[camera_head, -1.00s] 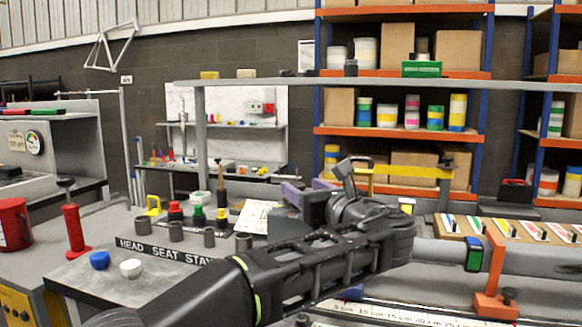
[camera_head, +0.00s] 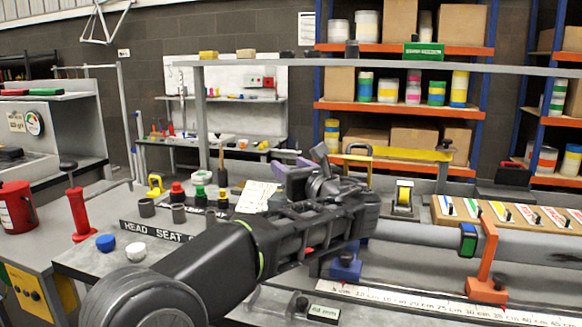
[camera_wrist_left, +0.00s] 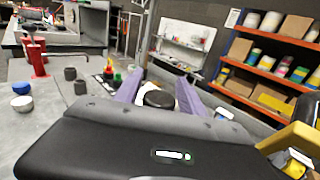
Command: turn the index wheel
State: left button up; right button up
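My left gripper (camera_head: 292,168) reaches over the bench from the left, past the cups, its purple fingers pointing away. In the left wrist view the two purple fingers (camera_wrist_left: 160,90) stand apart. A dark round disc (camera_wrist_left: 159,99) shows between them; it may be the index wheel. I cannot tell whether the fingers touch it. In the head view my own gripper and wrist hide this spot, so no wheel is clearly seen there. My right gripper is in neither view.
Grey cups (camera_head: 147,208), a blue cap (camera_head: 105,242) and a white cap (camera_head: 135,251) stand on the left bench. A grey tube in an orange stand (camera_head: 487,288) and a tape dispenser (camera_head: 404,198) are on the right. A yellow bar (camera_head: 400,153) lies behind.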

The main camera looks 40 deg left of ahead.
pick_arm(q)
grip_shut()
jog(key=shift+m+t+h, duration=0.3)
jog(key=shift+m+t, duration=0.1)
jog(key=shift+t, duration=0.2)
